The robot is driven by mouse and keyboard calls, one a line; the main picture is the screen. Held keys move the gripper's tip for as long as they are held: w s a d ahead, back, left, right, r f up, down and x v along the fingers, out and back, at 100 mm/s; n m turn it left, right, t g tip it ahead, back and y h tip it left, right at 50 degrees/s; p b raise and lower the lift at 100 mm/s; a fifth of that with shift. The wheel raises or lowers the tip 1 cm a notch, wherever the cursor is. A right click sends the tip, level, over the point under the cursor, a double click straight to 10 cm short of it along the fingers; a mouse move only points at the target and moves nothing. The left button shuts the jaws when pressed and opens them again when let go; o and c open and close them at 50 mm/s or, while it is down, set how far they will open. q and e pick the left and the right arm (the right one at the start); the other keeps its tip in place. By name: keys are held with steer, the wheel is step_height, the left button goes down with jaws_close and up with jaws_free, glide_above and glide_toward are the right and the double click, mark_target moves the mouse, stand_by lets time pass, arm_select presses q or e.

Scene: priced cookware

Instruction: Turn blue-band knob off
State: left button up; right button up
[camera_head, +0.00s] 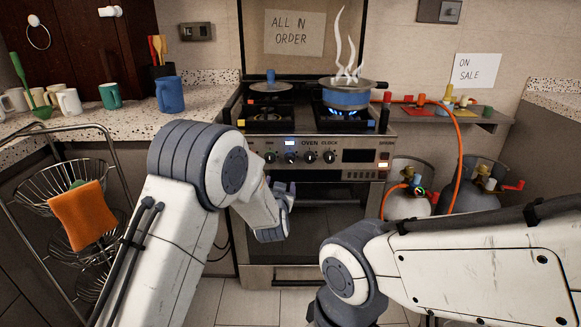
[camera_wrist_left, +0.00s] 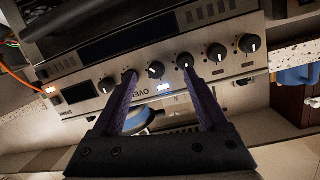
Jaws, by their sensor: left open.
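A row of dark knobs with white marks runs along the oven's front panel (camera_head: 350,143). One knob (camera_wrist_left: 155,70) lies between the tips of my open left gripper (camera_wrist_left: 160,76), with other knobs near each fingertip. I cannot tell whether the fingers touch it. My left gripper (camera_head: 283,190) points at the oven front in the head view. A pot with a blue band (camera_head: 347,94) steams over a lit blue flame (camera_head: 345,113) on the right burner. I cannot make out a blue band on any knob. My right gripper is out of view.
A lidded pan (camera_head: 271,88) sits at the back left of the hob. An orange hose (camera_head: 457,140) runs to gas bottles (camera_head: 407,178) at right. A wire rack with an orange cloth (camera_head: 82,214) stands at left. Mugs (camera_head: 110,95) line the counter.

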mark_target(290, 160)
arm_select(q)
steer(key=w+d, duration=0.1)
steer(key=w, duration=0.3)
steer(key=w+t, duration=0.1)
steer(key=w, duration=0.3)
steer(key=w+d+r+t+b, duration=0.1)
steer(key=w, duration=0.3)
steer(key=shift+d+y, duration=0.3)
steer(key=shift+d, duration=0.05)
jaws_close()
